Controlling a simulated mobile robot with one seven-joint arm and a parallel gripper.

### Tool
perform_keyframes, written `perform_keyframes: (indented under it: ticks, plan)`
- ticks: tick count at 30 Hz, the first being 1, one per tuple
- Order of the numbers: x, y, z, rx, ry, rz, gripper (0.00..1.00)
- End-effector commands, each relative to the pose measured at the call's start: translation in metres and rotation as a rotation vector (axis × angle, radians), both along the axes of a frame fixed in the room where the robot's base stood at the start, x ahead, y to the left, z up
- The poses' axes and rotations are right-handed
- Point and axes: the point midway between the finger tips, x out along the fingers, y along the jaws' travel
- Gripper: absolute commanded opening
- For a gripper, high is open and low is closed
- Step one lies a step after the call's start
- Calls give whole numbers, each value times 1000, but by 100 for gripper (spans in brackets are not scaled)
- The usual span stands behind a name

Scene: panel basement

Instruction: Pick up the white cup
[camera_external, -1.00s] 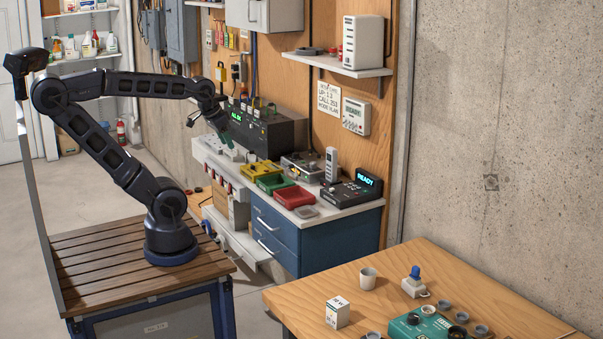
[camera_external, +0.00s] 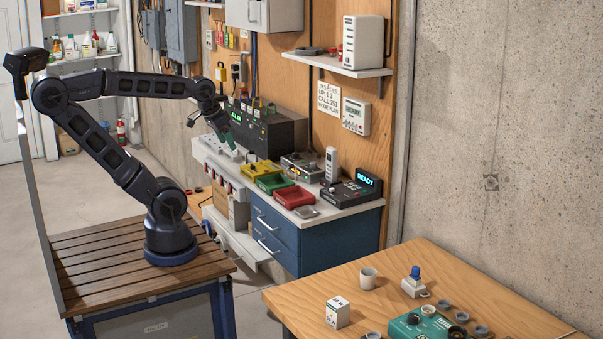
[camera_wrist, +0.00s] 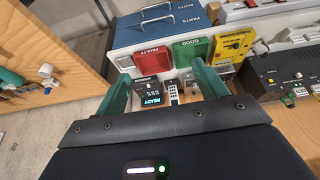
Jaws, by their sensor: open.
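The white cup (camera_external: 368,278) stands upright on the wooden table at the lower right in the external view. A white cup-like shape (camera_wrist: 46,70) shows at the left of the wrist view, on the wooden table; whether it is the same cup I cannot tell. My gripper (camera_external: 228,140) is over the far end of the workbench, well away from the cup. In the wrist view, the two green fingers of my gripper (camera_wrist: 160,85) are spread apart with nothing held between them.
On the wooden table (camera_external: 450,270) are a small box (camera_external: 338,312), a blue-knobbed item (camera_external: 414,282) and a teal device (camera_external: 420,327).

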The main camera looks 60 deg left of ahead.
Motion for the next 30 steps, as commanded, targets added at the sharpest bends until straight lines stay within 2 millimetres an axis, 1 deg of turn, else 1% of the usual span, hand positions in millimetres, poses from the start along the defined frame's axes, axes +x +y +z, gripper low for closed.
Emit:
perform_keyframes:
  ticks: [2, 5, 8, 14, 18, 23, 29, 30]
  plan:
    - [5, -3, 1, -13, 3, 10, 71]
    - [19, -12, 4, -52, 11, 48, 71]
    - [40, -27, 6, -114, 28, 115, 71]
    - [85, -68, 8, -245, 77, 275, 71]
    - [115, -101, 5, -325, 121, 391, 71]
    - [146, -144, -3, -404, 175, 531, 71]
    - [178, -205, -20, -484, 249, 712, 71]
    - [184, -218, -24, -497, 265, 750, 71]
